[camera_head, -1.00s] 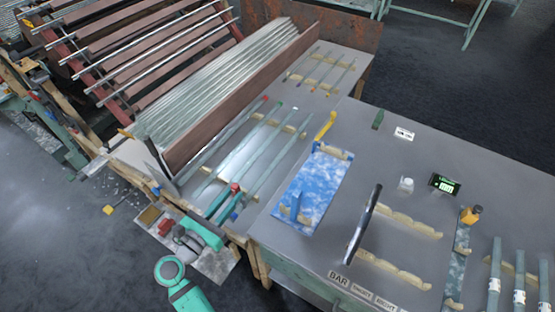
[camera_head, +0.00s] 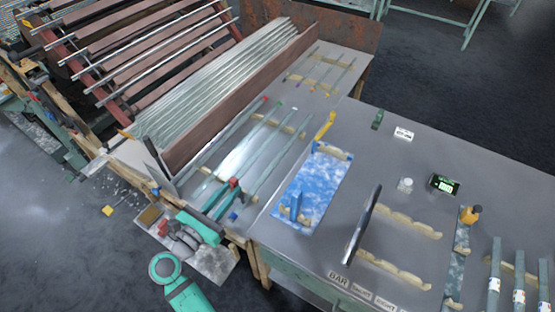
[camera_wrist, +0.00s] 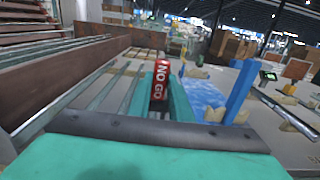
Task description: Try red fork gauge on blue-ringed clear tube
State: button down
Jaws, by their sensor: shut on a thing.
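My gripper (camera_head: 230,195) is shut on the red fork gauge (camera_wrist: 161,82), whose face reads "NO GO" in the wrist view. The gauge is upright between the fingers, and its red top shows in the head view (camera_head: 235,182). It is over the near ends of several long clear tubes (camera_head: 263,155) lying on wooden rests. The tubes' far ends carry small coloured marks, red and green among them. A small blue spot (camera_head: 233,216) shows beside my gripper; I cannot tell whether it is the blue ring. Contact between gauge and tube cannot be made out.
A brown rail (camera_head: 240,95) borders the sloping tube stack on the left.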

aim_at(230, 182)
jog(key=shift+r, duration=1.65)
